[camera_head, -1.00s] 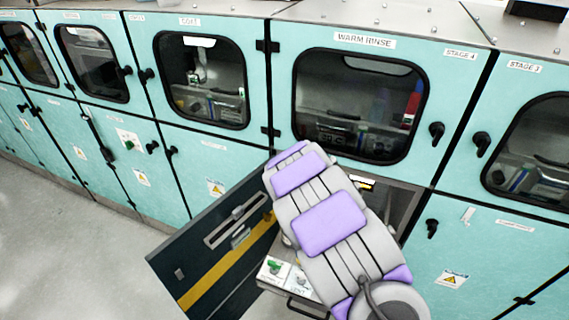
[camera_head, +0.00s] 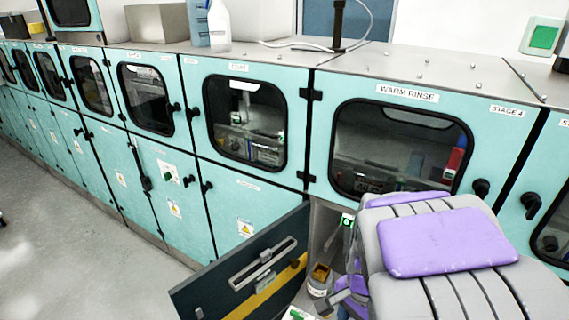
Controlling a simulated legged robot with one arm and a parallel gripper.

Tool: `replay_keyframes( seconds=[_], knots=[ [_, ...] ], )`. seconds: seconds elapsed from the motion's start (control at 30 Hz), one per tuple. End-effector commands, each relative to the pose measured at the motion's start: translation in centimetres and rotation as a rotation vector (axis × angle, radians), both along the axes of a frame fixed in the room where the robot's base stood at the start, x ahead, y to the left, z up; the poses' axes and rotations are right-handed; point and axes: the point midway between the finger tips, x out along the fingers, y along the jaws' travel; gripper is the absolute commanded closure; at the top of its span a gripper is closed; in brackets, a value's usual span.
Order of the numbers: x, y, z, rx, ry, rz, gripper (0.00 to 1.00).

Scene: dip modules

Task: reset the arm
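My arm (camera_head: 450,243), grey with purple pads, rises at the lower right and covers part of the open lower compartment below the warm rinse window. My gripper (camera_head: 350,292) seems to show in part at the bottom, purple and grey, beside a small jar with a brown top (camera_head: 319,281). Its fingertips are not clear, and I cannot tell whether it is open or holding anything.
The dark lower door (camera_head: 225,285) with a yellow stripe stands open to the left of the compartment. Teal cabinets (camera_head: 275,197) with windows run along the wall. A white bottle (camera_head: 219,25) stands on top. Grey floor (camera_head: 60,240) is free at the left.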

Motion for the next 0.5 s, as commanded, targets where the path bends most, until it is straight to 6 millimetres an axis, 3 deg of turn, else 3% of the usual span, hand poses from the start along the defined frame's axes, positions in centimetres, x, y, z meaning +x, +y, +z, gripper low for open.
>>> replay_keyframes(
  seconds=[0.23,0.5],
  knots=[
    [-7.7,0.5,3.2,0.048,0.013,0.426,0.57],
    [-14.3,0.2,4.5,0.076,0.036,0.827,0.57]
  ],
)
